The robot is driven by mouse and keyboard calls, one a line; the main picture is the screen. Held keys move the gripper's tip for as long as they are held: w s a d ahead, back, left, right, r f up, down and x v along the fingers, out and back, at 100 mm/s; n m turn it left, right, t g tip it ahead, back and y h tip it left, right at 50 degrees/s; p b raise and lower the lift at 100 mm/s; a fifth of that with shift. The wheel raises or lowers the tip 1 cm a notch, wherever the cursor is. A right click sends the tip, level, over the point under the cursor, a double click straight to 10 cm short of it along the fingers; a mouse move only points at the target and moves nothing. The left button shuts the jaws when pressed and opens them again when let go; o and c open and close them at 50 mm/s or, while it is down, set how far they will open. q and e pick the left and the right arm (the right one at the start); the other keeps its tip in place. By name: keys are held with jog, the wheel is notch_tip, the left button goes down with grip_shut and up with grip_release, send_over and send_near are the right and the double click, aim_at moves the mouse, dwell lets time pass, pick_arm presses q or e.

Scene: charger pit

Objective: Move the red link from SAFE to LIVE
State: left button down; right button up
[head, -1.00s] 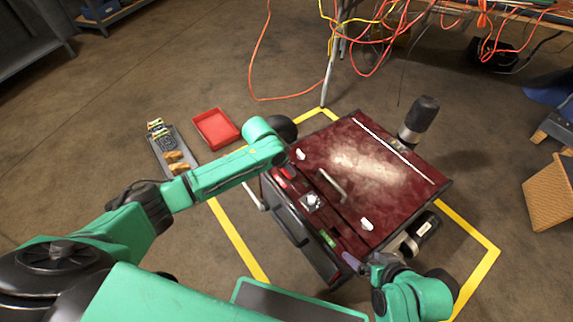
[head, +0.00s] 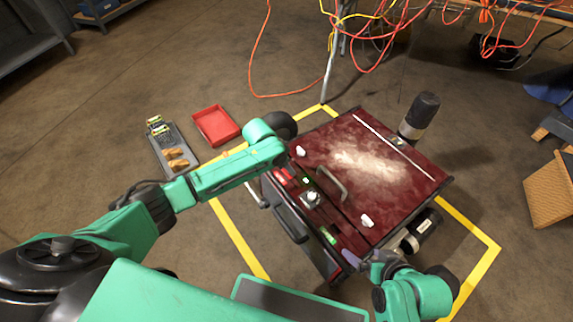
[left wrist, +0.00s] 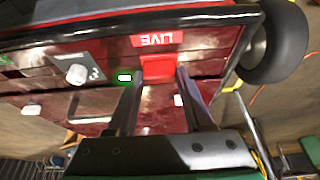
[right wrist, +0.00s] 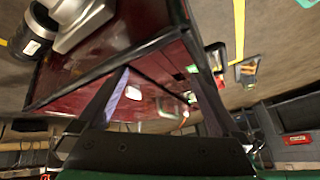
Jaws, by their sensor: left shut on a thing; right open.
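The red link (left wrist: 158,68) sits at the panel's LIVE label (left wrist: 156,40). My left gripper (left wrist: 157,78) is shut on it, one finger on each side. In the head view the left wrist hides most of the link. A small green light (left wrist: 124,77) glows beside it. The dark red charger box (head: 385,165) carries the panel along its near edge. My right gripper (head: 362,262) is open at the panel's other end; its fingers (right wrist: 153,55) are apart with no object held. I cannot read a SAFE label.
A knob (head: 312,198) and a brighter green strip (head: 329,236) are on the panel. A handle (head: 331,184) stands on the lid. A red tray (head: 234,140) and a grey tray with parts (head: 191,157) lie on the floor at the left. Yellow tape (head: 237,242) surrounds the box.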

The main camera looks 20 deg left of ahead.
pick_arm(q)
jog(key=shift+c, duration=1.1)
grip_release()
pick_arm(e)
jog(key=shift+w+a+f+t, duration=0.15)
jog(key=shift+a+t, duration=0.15)
jog(key=shift+a, duration=0.15)
jog(key=shift+w+a+y, duration=0.15)
jog(key=shift+a+y, duration=0.25)
jog(key=shift+a, duration=0.15)
pick_arm(q)
jog(key=shift+p+v, duration=0.65)
jog(key=shift+v, duration=0.25)
pick_arm(e)
jog(key=shift+d+r+h, duration=0.3)
jog(key=shift+d+r, duration=0.5)
jog(key=shift+d, duration=0.1)
jog(key=s+d+r+g+h+p, duration=0.35)
jog(key=s+d+r+g, duration=0.2)
jog(key=d, duration=0.25)
pick_arm(q)
jog(key=p+v, duration=0.1)
jog(key=v, duration=1.1)
jog(key=shift+r+p, duration=0.3)
pick_arm(e)
notch_tip(320, 180, down, 6)
jog(key=m, duration=0.1)
jog(key=shift+w+f+t, duration=0.2)
jog(key=shift+w+t, duration=0.15)
jog(key=shift+w, duration=0.1)
